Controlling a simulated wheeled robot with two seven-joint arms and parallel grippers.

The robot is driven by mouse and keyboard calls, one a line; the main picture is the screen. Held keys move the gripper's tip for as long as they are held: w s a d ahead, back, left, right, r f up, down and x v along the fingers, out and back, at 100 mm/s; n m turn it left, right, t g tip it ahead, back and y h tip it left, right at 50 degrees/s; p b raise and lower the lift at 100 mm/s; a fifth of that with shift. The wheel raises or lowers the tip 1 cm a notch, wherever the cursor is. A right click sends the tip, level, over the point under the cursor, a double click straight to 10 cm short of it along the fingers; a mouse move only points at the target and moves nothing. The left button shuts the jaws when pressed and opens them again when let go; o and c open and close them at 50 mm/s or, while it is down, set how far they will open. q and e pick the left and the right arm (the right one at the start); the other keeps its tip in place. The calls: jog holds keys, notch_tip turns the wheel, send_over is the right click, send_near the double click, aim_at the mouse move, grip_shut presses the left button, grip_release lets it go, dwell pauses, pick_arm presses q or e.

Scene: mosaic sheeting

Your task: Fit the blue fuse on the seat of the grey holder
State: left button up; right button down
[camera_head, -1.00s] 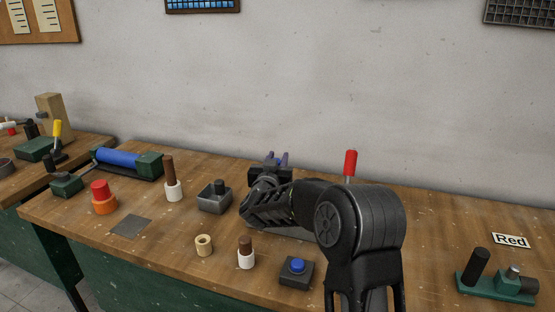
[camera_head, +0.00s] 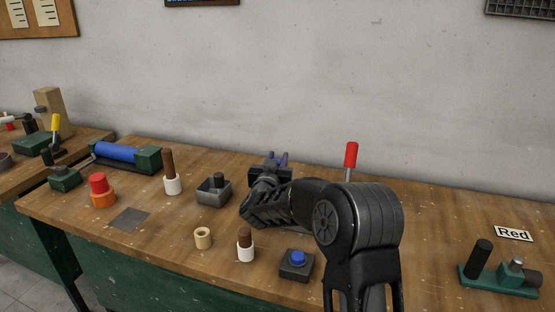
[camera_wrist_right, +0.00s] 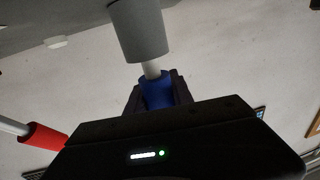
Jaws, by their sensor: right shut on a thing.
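The blue fuse (camera_wrist_right: 157,90) is a blue cylinder held between the fingers of my right gripper (camera_wrist_right: 158,92). In the head view the right gripper (camera_head: 276,160) is above the back middle of the bench, with a bit of the blue fuse (camera_head: 281,158) showing between its fingers. In the right wrist view a pale pin runs from the fuse to a grey cylinder (camera_wrist_right: 140,28), apparently the grey holder. The fuse and this cylinder look roughly in line; I cannot tell whether they are seated together. My right arm hides that spot in the head view. My left gripper is out of view.
A red-topped rod (camera_head: 351,155) stands close right of my right gripper. A grey box with a peg (camera_head: 213,192), a white cup with a brown peg (camera_head: 246,252) and a blue-button box (camera_head: 297,265) stand left and in front. The right bench middle is clear.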

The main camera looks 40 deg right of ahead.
jog(key=shift+f+b, duration=0.7)
jog(key=shift+f, duration=0.3)
jog(key=c, duration=1)
grip_release()
jog(key=shift+c, duration=0.2)
jog(key=shift+r, duration=0.1)
notch_tip(320, 180, up, 10)
jog(key=shift+p, duration=0.4)
